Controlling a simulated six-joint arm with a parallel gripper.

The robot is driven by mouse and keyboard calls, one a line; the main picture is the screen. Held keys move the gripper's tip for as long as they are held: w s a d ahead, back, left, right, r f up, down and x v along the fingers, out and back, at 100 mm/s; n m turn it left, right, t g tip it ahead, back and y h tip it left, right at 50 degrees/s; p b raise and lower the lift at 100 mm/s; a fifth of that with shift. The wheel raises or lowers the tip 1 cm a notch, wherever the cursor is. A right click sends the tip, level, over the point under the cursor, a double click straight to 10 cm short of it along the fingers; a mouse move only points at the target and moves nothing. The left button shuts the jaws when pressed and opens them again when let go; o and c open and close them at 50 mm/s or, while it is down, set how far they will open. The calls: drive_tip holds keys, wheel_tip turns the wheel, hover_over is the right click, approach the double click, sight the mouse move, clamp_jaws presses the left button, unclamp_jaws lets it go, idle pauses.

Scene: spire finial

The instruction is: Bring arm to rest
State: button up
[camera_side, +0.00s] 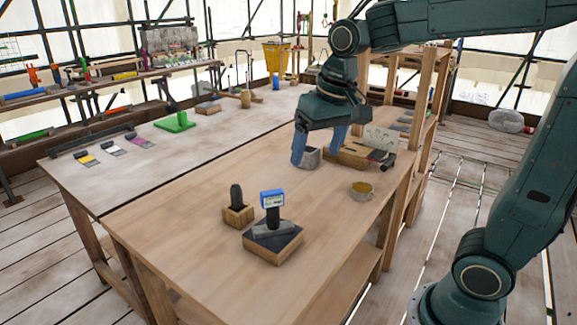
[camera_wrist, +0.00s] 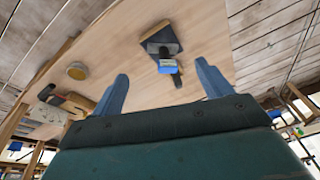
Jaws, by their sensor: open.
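My gripper (camera_side: 316,155) hangs over the wooden table with its two blue fingers spread apart. In the wrist view my gripper (camera_wrist: 161,68) has nothing held between its fingers. A dark upright piece with a blue, labelled top (camera_side: 272,199) stands on a dark-topped wooden base (camera_side: 274,248) near the front of the table. It also shows in the wrist view (camera_wrist: 168,68), beyond the fingertips. A dark rounded piece (camera_side: 236,195) stands in a small wooden block (camera_side: 238,215) to its left.
A yellowish round tin (camera_side: 361,190) sits near the table's right edge. A wooden tray with tools (camera_side: 350,157) lies behind my gripper. A green stand (camera_side: 176,122) and several brushes are on the far left. The front middle tabletop is mostly clear.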

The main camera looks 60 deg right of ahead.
drive_tip(key=s+a+f+n+t, duration=0.1)
drive_tip(key=s+f+n+t, duration=0.1)
drive_tip(key=s, duration=1.2)
drive_tip(key=shift+a+n+t, duration=0.4)
drive_tip(key=shift+n, duration=0.5)
drive_tip(key=shift+f, duration=0.1)
drive_tip(key=c, duration=0.4)
drive_tip(key=shift+c, duration=0.2)
drive_tip(key=shift+w, duration=0.1)
